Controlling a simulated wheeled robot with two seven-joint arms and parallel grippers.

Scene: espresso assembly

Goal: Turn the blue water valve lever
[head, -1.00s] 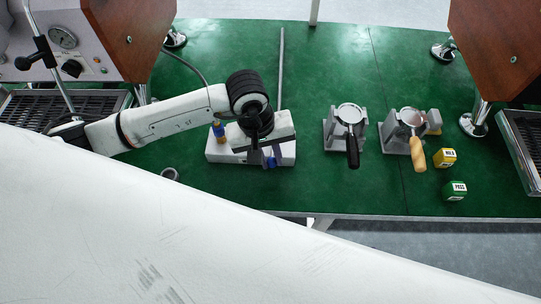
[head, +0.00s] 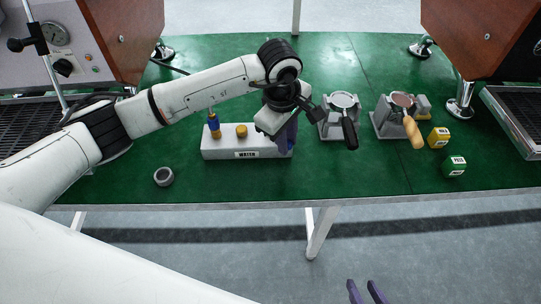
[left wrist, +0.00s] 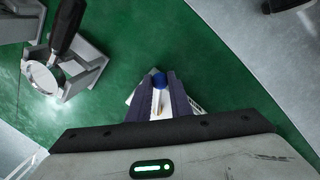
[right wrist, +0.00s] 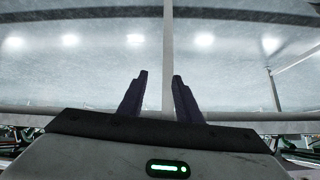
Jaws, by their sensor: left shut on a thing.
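The white water block (head: 222,148), labelled WATER, lies on the green bench mat. It carries a blue-and-brass fitting (head: 214,126) on the left and a brass knob (head: 241,131) near its middle. My left gripper (head: 287,143) points down at the block's right end and hides most of the blue valve lever there. In the left wrist view, the blue lever (left wrist: 160,81) shows between the fingertips of the left gripper (left wrist: 159,88), which is shut on it. My right gripper (head: 366,288) is open and empty at the bottom of the head view, below the bench edge.
A portafilter with a black handle (head: 350,133) and one with a wooden handle (head: 413,132) sit in grey stands to the right. A small grey ring (head: 163,177) lies left of the block. Espresso machines flank the bench.

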